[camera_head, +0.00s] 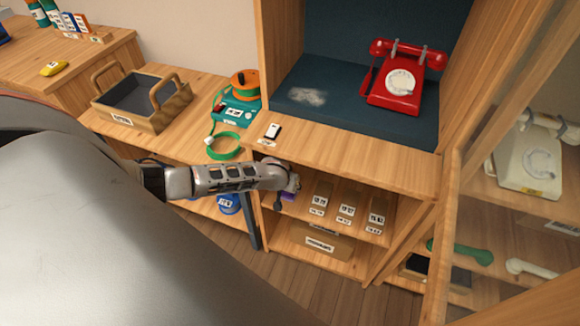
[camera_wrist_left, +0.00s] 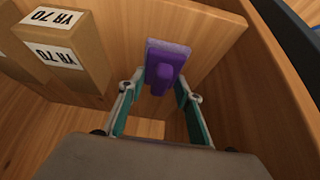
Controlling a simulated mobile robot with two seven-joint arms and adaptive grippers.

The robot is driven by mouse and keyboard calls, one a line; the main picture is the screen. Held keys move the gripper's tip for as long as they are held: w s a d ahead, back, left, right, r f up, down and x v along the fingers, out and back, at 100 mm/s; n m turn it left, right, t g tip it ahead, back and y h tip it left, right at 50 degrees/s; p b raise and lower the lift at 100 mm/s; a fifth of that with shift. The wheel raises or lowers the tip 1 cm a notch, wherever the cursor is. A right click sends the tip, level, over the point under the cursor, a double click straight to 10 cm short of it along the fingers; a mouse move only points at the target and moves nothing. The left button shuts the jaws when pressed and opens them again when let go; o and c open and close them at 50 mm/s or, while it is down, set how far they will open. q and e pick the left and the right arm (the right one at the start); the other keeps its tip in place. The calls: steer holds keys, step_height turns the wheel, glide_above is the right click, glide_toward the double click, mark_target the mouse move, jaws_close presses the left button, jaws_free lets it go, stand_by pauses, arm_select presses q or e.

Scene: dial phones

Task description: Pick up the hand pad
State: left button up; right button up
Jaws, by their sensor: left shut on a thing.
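The hand pad (camera_wrist_left: 165,63) is a purple block with a raised grip, seen between the fingers in the left wrist view. A small strip of purple (camera_head: 287,197) shows below my left gripper (camera_head: 291,186) in the head view, at the left end of the shelf under the red phone's compartment. My left gripper (camera_wrist_left: 158,90) is shut on the pad's grip, with one teal-lined finger on each side. The pad is close to a wooden panel; whether it touches the panel or shelf I cannot tell. My right gripper is not in view.
Labelled boxes (camera_head: 346,213) stand on the shelf right of the gripper, near it in the wrist view (camera_wrist_left: 60,55). Above are a red phone (camera_head: 401,80) and a pale dusty patch (camera_head: 305,96). A wooden tray (camera_head: 133,103) and a green tape ring (camera_head: 222,146) lie left.

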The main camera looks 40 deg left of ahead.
mark_target(287, 197)
arm_select(q)
steer(key=shift+s+f, duration=0.15)
steer(key=shift+d+r, duration=0.1)
steer(key=shift+r, duration=0.2)
steer(key=shift+s+p, duration=0.25)
steer(key=shift+p, duration=0.15)
steer(key=s, duration=0.2)
steer(key=s+d+p, duration=0.1)
steer(key=s, duration=0.1)
steer(key=shift+s+d+r, duration=0.1)
steer(key=shift+s+r, duration=0.05)
steer(key=shift+s, duration=0.15)
steer(key=s+d+p, duration=0.2)
steer(key=s+d, duration=0.1)
steer(key=s, duration=0.9)
steer(key=shift+p, duration=0.35)
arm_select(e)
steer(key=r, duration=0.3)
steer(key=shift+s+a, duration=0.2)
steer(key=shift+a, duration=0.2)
arm_select(q)
steer(key=shift+s, duration=0.1)
